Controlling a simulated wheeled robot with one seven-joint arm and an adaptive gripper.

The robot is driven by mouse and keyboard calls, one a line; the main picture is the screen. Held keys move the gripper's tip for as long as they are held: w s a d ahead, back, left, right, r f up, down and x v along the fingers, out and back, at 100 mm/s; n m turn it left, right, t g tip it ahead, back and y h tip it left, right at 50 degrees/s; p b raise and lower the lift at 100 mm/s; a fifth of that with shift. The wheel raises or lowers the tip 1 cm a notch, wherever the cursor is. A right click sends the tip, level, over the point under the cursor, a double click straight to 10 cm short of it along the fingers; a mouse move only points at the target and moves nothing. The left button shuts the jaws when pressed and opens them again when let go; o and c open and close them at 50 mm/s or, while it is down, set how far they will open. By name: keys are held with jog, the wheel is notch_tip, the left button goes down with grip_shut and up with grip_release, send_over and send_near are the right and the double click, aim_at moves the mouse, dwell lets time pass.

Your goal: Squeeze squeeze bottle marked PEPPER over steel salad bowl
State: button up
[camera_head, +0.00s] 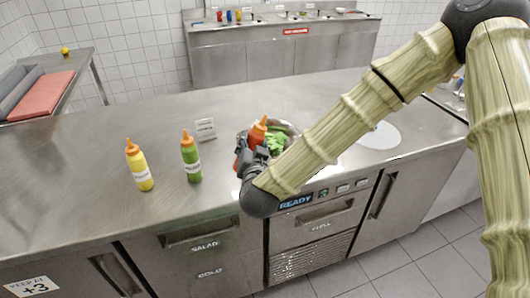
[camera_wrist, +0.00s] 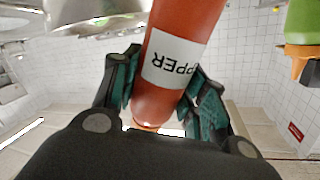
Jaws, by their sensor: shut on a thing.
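My gripper (camera_head: 251,154) is shut on a red squeeze bottle (camera_head: 257,131) with an orange cap. The bottle is roughly upright, cap up, in the head view. In the upside-down wrist view, the fingers (camera_wrist: 165,88) hold the bottle (camera_wrist: 186,22) from both sides, and its white label shows "PPER", the rest out of sight. The steel salad bowl (camera_head: 287,124) with green leaves stands just behind and to the right of the bottle, partly hidden by my arm. Part of a steel rim, likely the bowl (camera_wrist: 85,18), shows at the wrist view's top left.
A yellow bottle (camera_head: 140,168) and a green bottle (camera_head: 191,160) stand on the steel counter (camera_head: 85,150) to the left. The green one (camera_wrist: 302,22) also shows in the wrist view. A small card (camera_head: 205,129) stands behind them. A white round plate (camera_head: 381,136) lies to the right.

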jog(key=w+a+r+m+g+y+p, duration=0.25)
jog(key=w+r+m+y, duration=0.35)
jog(key=w+r+m, duration=0.85)
jog(key=s+f+m+b, duration=0.2)
jog(key=s+f+b, duration=0.1)
jog(key=f, duration=0.6)
jog(key=shift+s+f+g+b, duration=0.25)
jog(key=shift+g+b, duration=0.2)
jog(key=shift+b, duration=0.05)
jog(key=shift+d, duration=0.1)
jog(key=shift+c, duration=1)
dwell(0.5)
jog(key=shift+o, duration=1)
notch_tip(320, 180, up, 8)
jog(key=p, duration=0.4)
